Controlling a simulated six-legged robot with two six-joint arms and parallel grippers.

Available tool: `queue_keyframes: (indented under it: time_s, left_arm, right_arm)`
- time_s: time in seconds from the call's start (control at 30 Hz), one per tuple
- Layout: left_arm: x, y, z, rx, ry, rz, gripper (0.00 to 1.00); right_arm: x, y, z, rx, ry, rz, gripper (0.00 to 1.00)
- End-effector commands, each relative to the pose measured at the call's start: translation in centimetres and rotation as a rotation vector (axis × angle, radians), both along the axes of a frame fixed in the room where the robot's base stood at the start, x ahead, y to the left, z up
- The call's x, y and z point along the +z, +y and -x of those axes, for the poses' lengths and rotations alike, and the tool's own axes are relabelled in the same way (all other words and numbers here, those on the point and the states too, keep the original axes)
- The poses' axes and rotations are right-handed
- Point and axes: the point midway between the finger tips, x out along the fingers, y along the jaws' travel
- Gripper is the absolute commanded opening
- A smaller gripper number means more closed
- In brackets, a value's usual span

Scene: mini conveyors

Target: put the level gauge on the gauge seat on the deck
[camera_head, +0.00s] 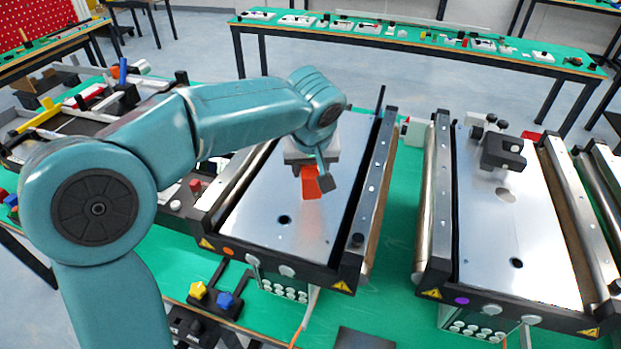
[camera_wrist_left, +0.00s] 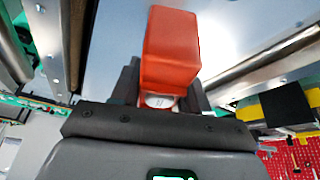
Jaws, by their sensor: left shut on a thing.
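The level gauge appears to be the orange-red block (camera_head: 311,184) with a small pale face below it in the left wrist view (camera_wrist_left: 170,48). My left gripper (camera_head: 318,172) is shut on it, above the metal deck (camera_head: 262,205) of the left conveyor. In the left wrist view the dark fingers (camera_wrist_left: 160,92) sit on either side of the gauge. I cannot tell whether the gauge touches the deck. I cannot make out the gauge seat for certain; my left arm hides part of the deck. My right gripper is not in view.
A dark hole (camera_head: 284,219) shows in the deck near its front. A second conveyor (camera_head: 530,240) stands to the right with a black clamp-like device (camera_head: 503,151) on it. Yellow and blue knobs (camera_head: 198,290) stand in front of the left conveyor. A cluttered frame (camera_head: 60,125) lies at left.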

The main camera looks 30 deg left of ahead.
Motion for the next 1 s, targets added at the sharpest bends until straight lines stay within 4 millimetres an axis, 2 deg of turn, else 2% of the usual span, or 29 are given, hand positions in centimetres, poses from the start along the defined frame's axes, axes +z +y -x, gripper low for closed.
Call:
queue_keyframes:
  time_s: [0.1,0.2,0.6,0.63,0.7,1.0]
  left_arm:
    - [-2.0,0.0,0.0,-0.001,0.006,0.0,0.0]
    - [-3.2,0.0,-0.1,0.0,0.004,0.0,0.0]
    - [-4.0,0.0,-0.2,-0.001,0.002,0.001,0.0]
    - [-4.0,0.0,-0.2,-0.001,0.002,0.0,0.48]
    - [-3.9,0.0,-0.2,-0.001,0.003,0.001,0.7]
    - [-3.7,0.0,-0.2,-0.001,0.003,0.001,0.7]
  right_arm:
    - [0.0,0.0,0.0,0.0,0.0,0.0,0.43]
    - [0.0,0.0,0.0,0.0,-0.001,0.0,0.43]
    - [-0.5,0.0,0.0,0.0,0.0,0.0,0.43]
    - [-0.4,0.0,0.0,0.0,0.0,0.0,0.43]
    - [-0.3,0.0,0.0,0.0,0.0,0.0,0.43]
    - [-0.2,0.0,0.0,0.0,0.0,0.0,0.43]
